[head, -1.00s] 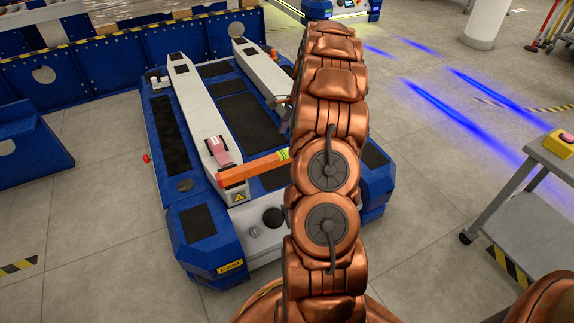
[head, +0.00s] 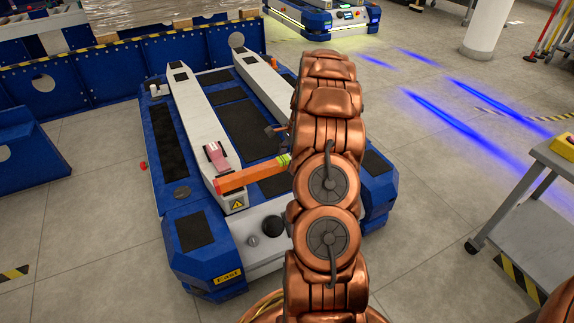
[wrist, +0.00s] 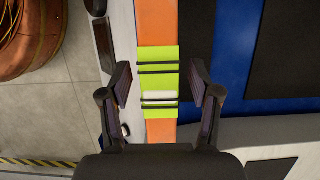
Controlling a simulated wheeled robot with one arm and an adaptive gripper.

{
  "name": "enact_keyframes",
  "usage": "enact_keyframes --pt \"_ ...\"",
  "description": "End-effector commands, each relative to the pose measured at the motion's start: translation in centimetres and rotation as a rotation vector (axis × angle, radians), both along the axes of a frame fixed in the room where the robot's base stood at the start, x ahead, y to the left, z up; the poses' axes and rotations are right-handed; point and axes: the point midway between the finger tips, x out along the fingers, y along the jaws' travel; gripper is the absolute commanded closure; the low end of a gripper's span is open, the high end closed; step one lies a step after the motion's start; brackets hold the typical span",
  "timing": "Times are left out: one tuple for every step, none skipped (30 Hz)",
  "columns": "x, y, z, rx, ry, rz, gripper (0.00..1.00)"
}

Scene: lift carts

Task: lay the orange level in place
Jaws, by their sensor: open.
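The orange level (head: 240,179) has a yellow-green middle section. In the head view its left end is at the near end of the left white rail (head: 195,115) on the blue lift cart (head: 202,237); its right end is hidden behind my arm. In the wrist view the level (wrist: 157,30) runs up the picture, its green section between the fingers of my gripper (wrist: 164,82). The gripper is open, one finger on each side, with gaps to the level. I cannot tell how far above it the fingers are.
A pink object (head: 216,157) sits on the left rail just beyond the level. A second white rail (head: 262,82) lies to the right, partly behind my arm. A grey trolley (head: 540,205) with a yellow box (head: 564,143) stands at right. Floor is open left of the cart.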

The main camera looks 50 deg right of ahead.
Motion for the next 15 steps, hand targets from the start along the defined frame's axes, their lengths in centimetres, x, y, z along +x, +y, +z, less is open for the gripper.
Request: enact_keyframes --pt "0.00 -0.02 0.08 0.000 -0.001 0.000 0.37" --pt "0.00 -0.02 0.10 0.000 -0.001 0.000 0.37" --pt "0.00 -0.02 0.10 0.000 0.000 0.000 0.37" --pt "0.00 -0.02 0.10 0.000 0.000 0.000 0.37" --pt "-0.01 -0.02 0.11 0.000 0.000 0.000 0.40" --pt "-0.01 -0.02 0.11 -0.001 0.000 0.000 0.45" --pt "-0.01 -0.02 0.10 0.000 0.000 0.000 0.48" --pt "-0.01 -0.02 0.10 0.000 0.000 0.000 0.51" --pt "-0.01 -0.01 0.10 0.000 0.000 0.000 0.55" --pt "-0.02 -0.02 0.10 0.000 0.000 0.000 0.58" --pt "-0.02 -0.02 0.10 0.000 0.000 0.000 0.61" --pt "-0.02 -0.02 0.10 0.000 0.000 0.000 0.65" --pt "-0.02 -0.02 0.10 -0.001 0.000 0.000 0.69" --pt "-0.02 -0.02 0.10 -0.001 0.000 0.000 0.72" --pt "-0.02 -0.01 0.09 -0.001 0.000 0.000 0.76"
